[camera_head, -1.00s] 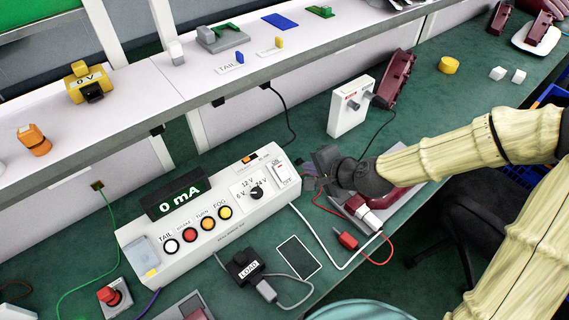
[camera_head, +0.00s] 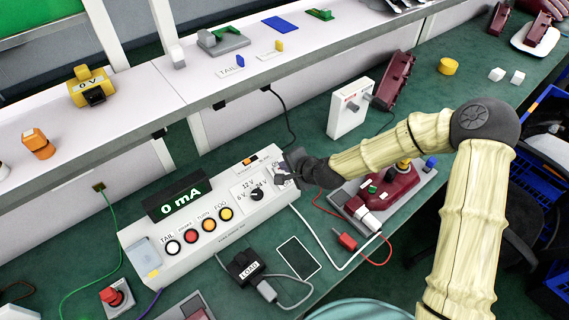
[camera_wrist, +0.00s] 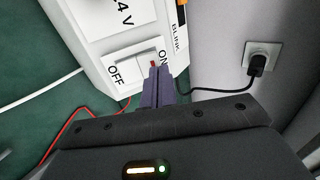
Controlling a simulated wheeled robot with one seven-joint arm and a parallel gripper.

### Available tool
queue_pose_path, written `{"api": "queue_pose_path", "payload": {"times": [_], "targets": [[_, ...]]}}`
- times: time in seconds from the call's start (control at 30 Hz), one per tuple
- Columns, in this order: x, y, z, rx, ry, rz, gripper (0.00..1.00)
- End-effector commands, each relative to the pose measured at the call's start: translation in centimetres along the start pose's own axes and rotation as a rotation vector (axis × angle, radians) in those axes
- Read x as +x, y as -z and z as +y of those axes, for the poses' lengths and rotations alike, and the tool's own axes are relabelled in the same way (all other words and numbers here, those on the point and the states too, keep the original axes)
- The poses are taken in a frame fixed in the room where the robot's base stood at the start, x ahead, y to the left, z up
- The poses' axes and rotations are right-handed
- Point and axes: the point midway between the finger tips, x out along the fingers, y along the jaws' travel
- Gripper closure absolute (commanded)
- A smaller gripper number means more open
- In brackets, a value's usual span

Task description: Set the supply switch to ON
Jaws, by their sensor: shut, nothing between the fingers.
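The supply switch is a white rocker (camera_wrist: 134,65) on the right end of the white supply box (camera_head: 200,238). In the wrist view its OFF label is at the left and its ON label at the right. My gripper (camera_wrist: 154,72) is shut and empty, with its fingertips at the ON side of the rocker, where a small red mark shows. I cannot tell whether the tips touch it. In the head view my gripper (camera_head: 282,172) covers most of the switch. The box's display (camera_head: 180,198) reads 0 mA, and its rotary knob (camera_head: 257,194) sits left of the switch.
A dark red lamp (camera_head: 388,190) on a grey base stands right of the box, with red and white leads nearby. A black LOAD block (camera_head: 243,265) and a dark flat panel (camera_head: 298,257) lie in front. A raised shelf (camera_head: 205,75) runs behind.

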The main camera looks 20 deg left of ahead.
Motion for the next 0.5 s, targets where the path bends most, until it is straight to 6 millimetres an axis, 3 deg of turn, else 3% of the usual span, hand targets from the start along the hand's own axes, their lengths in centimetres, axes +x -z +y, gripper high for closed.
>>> {"api": "queue_pose_path", "payload": {"times": [0.13,0.5], "targets": [[0.86,-0.02,0.0,0.0,0.0,0.0,1.0],[0.88,-0.02,-0.06,-0.001,-0.005,0.0,1.0]]}}
